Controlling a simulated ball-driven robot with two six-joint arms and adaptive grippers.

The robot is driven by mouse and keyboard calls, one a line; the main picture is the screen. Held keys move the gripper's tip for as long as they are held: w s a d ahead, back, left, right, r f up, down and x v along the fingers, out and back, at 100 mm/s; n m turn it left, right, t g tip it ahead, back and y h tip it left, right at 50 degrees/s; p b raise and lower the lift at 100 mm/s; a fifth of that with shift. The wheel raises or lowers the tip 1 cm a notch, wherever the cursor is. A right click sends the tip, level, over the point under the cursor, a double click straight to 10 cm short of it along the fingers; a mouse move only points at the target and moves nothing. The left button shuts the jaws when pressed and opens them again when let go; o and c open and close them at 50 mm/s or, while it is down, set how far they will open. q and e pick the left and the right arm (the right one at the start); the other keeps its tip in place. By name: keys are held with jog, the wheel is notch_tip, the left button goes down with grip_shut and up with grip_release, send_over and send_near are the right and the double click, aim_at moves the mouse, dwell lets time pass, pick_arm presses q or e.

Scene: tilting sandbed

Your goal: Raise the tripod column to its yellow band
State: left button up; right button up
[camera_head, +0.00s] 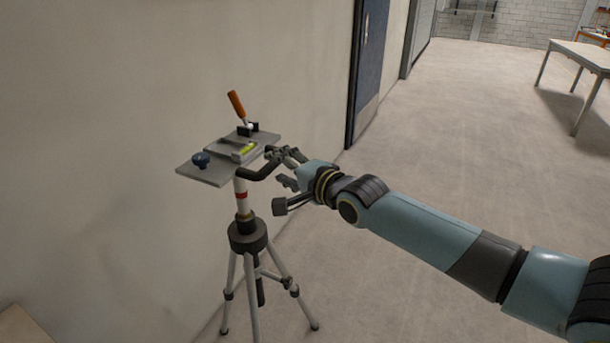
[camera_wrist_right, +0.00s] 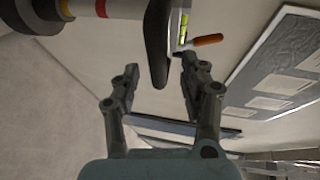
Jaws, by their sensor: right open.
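The tripod (camera_head: 247,234) stands near the wall on splayed legs. Its pale column (camera_head: 242,203) rises from a black collar, with a red band (camera_head: 241,195) high up and a thin yellowish band (camera_head: 245,216) just above the collar. The wrist view also shows the red band (camera_wrist_right: 101,8) and yellowish band (camera_wrist_right: 65,8). A black handle (camera_head: 262,171) reaches from under the top plate toward my right gripper (camera_head: 285,167). In the wrist view, my right gripper (camera_wrist_right: 160,66) is open, with the handle (camera_wrist_right: 158,50) between its fingertips; contact is unclear. My left gripper is out of view.
The wall is close behind. A dark blue door (camera_head: 370,60) and a white table (camera_head: 582,55) are farther off. Floor is clear at right.

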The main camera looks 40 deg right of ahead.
jog(key=s+r, duration=0.1)
jog(key=s, duration=0.7)
jog(key=shift+r, duration=0.35)
jog(key=shift+f, duration=0.15)
jog(key=s+f+n+g+h+b, duration=0.1)
jog(key=s+f+g+b, duration=0.3)
jog(key=f, duration=1)
jog(key=s+f+g+b, duration=0.1)
jog(key=s+f+b, duration=0.5)
jog(key=f, duration=0.9)
jog(key=s+f+n+g+h+b, duration=0.1)
jog(key=s+f+g+b, duration=0.35)
jog(key=f, duration=0.95)
jog(key=s+a+f+n+g, duration=0.1)
jog(key=s+f+n, duration=0.4)
jog(key=s, duration=0.4)
jog(key=s+a+f+n+g+b, duration=0.1)
jog(key=s+f+n, duration=0.4)
jog(key=s, duration=0.5)
jog(key=s+a+f+n+g+y+b, duration=0.1)
jog(key=s+a+f+n+g, duration=0.2)
jog(key=s+f+n, duration=0.2)
jog(key=s+f, duration=0.3)
jog(key=s, duration=0.2)
jog(key=shift+s+n, duration=0.15)
jog(key=shift+n, duration=0.15)
